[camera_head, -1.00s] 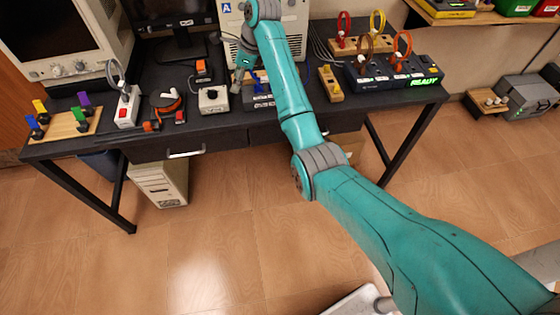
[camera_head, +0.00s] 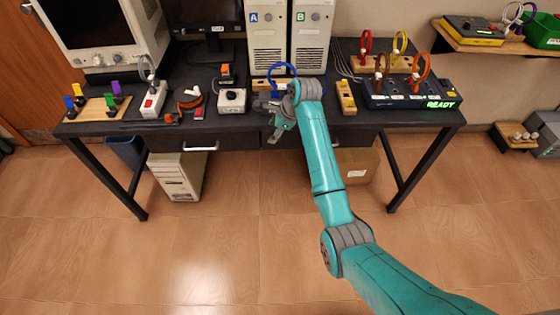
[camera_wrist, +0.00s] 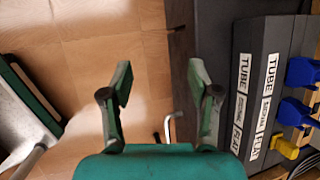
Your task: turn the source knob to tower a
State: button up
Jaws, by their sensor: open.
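A white box with a round dark knob on top (camera_head: 232,97) stands on the table, left of my gripper; I cannot read its markings. Tower A (camera_head: 265,40), beige with a blue A label, stands at the back. Tower B (camera_head: 309,40), with a green B label, is beside it. My gripper (camera_head: 277,132) hangs at the table's front edge, right of and nearer than the knob box, touching nothing that I can see. In the wrist view the gripper's fingers (camera_wrist: 161,85) are wide apart with nothing between them. The knob box does not show in the wrist view.
A dark labelled box with blue and yellow parts (camera_wrist: 265,90) is right of the fingers in the wrist view. An orange-topped switch (camera_head: 225,75) stands behind the knob box. A yellow block (camera_head: 346,97) and a READY panel (camera_head: 405,100) are to the right. Open floor lies in front.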

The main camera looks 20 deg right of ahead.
jog(key=s+f+n+t, duration=0.1)
jog(key=s+f+n, duration=0.1)
jog(key=s+f, duration=0.4)
notch_tip(320, 180, down, 3)
jog(key=shift+a+r+h, duration=0.15)
jog(key=shift+a+h, duration=0.15)
jog(key=shift+a, duration=0.1)
jog(key=shift+w, duration=0.1)
jog(key=s+a+f+n+t+h, duration=0.15)
jog(key=s+f+n, duration=0.25)
jog(key=s+f, duration=0.7)
jog(key=s+r+n+t, duration=0.1)
jog(key=s+n+t, duration=0.25)
jog(key=s, duration=1.45)
jog(key=s+r+n+t+h, duration=0.15)
jog(key=s+r+n, duration=0.55)
jog(key=s, duration=0.8)
jog(key=s+r+n+t, duration=0.1)
jog(key=s+r+n, duration=0.1)
jog(key=s+r, duration=0.3)
jog(key=s+r+n+t, duration=0.2)
jog(key=s+r, duration=0.3)
jog(key=r, duration=0.7)
jog(key=shift+s+r+n, duration=0.15)
jog(key=shift+s+n, duration=0.15)
jog(key=shift+n, duration=0.35)
jog(key=shift+a, duration=0.1)
jog(key=shift+c, duration=0.3)
